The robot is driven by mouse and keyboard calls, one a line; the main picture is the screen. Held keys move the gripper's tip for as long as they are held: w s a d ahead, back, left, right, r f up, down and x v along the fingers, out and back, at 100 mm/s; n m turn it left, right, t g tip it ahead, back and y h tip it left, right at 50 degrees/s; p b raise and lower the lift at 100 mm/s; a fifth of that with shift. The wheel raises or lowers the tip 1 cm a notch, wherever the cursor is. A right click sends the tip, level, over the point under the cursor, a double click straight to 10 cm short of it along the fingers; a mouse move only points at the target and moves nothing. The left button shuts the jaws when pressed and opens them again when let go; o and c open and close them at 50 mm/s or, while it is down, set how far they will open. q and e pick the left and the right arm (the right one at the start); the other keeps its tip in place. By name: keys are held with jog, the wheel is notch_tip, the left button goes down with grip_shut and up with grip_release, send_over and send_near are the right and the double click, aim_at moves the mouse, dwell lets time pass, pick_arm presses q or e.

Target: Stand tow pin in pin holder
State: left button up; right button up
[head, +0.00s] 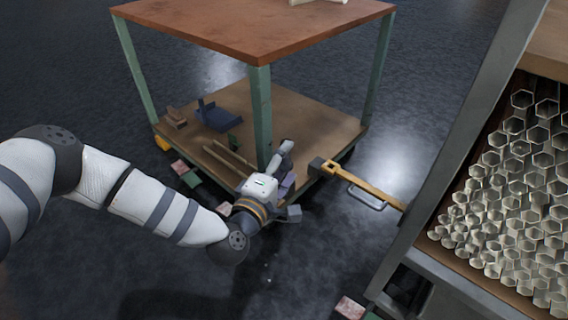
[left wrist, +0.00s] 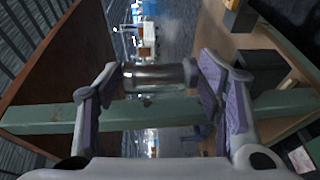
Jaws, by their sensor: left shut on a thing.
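My left gripper (head: 284,168) is by the near corner post of the brown cart, beside its lower deck. In the left wrist view, the gripper (left wrist: 158,82) is shut on a short, shiny metal cylinder, which I take to be the tow pin (left wrist: 155,77). The pin lies across the picture between the two purple-padded fingers. In the head view I cannot make the pin out clearly at the gripper. I cannot tell for sure which thing is the pin holder; a blue bracket-like piece (head: 216,116) lies on the lower deck. My right gripper is not in view.
The cart has a reddish top (head: 250,28), green posts (head: 259,105) and a brown lower deck (head: 300,115). A yellow tow bar (head: 372,188) with a grey handle (head: 367,200) runs to a rack of glass tubes (head: 515,190) at the right. Dark floor lies between.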

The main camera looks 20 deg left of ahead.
aim_at(288, 169)
pick_arm(q)
jog(key=shift+f, duration=0.15)
jog(key=shift+f+b, duration=0.3)
jog(key=shift+f, duration=0.05)
jog(key=shift+f+b, duration=0.45)
jog(key=shift+f, duration=0.2)
jog(key=shift+f, duration=0.35)
jog(key=shift+f+b, duration=0.45)
jog(key=shift+b, duration=0.05)
dwell(0.3)
jog(key=o, duration=1.4)
jog(key=shift+o, duration=0.3)
